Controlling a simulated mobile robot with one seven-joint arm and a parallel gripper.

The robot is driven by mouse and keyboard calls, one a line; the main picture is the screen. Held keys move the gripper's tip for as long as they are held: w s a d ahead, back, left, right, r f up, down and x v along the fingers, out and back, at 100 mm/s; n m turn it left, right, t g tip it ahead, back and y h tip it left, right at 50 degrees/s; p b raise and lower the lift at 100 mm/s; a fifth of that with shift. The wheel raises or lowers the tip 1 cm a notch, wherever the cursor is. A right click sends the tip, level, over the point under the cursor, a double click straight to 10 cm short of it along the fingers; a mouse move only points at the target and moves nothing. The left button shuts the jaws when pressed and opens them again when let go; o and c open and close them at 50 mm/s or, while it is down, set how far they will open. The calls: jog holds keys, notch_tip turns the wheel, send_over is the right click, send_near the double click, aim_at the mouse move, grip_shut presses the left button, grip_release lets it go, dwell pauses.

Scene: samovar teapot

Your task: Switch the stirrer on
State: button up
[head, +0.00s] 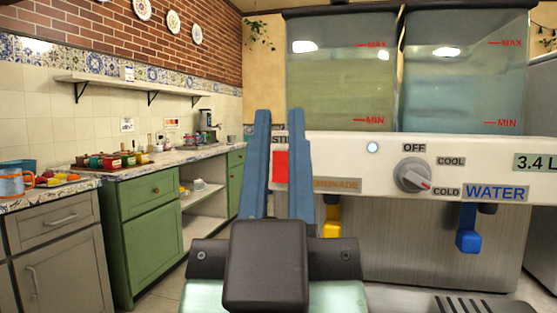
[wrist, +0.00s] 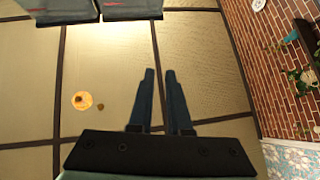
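A red switch (head: 281,166) is on the white front panel of the drink dispenser, under a label of which "STI" shows; the rest of the label is hidden by my gripper. My gripper (head: 279,112) points upward in front of the panel, its two blue fingers apart with nothing held between them. The red switch shows through the gap; I cannot tell how far behind the fingers it is or its on/off position. In the wrist view my gripper (wrist: 160,72) shows a narrow gap, and the switch is not visible.
A grey knob (head: 413,174) with OFF, COOL and COLD marks is right of the switch. Yellow (head: 331,229) and blue (head: 468,232) taps hang below the panel. Two liquid tanks (head: 340,75) stand above. Green cabinets (head: 150,225) are at left, with open floor between.

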jog(key=w+g+p, duration=0.1)
jog(key=p, duration=0.2)
jog(key=w+n+g+h+p, duration=0.1)
jog(key=w+p, duration=0.1)
jog(key=p, duration=0.1)
jog(key=w+n+g+p, duration=0.1)
jog(key=w+p, duration=0.1)
jog(key=p, duration=0.2)
jog(key=shift+w+a, duration=0.25)
jog(key=shift+a, duration=0.15)
grip_shut()
jog(key=s+a+f+n+g+h+p, duration=0.1)
jog(key=n+p, duration=0.5)
jog(key=p, duration=0.8)
jog(key=s+a+f+n+g+h+p, duration=0.1)
jog(key=s+n+g+p, duration=0.4)
jog(key=p, duration=1)
notch_tip(320, 180, down, 2)
jog(key=shift+a+f+n+g, duration=0.1)
jog(key=shift+a+n+g, duration=0.6)
jog(key=shift+n, duration=0.1)
jog(key=shift+w, duration=0.15)
jog(key=p, duration=0.3)
send_near(281, 181)
jog(key=x, duration=0.5)
jog(key=shift+w+r, duration=0.1)
jog(key=shift+r, duration=0.15)
jog(key=shift+x, duration=0.9)
jog(key=shift+f, duration=0.25)
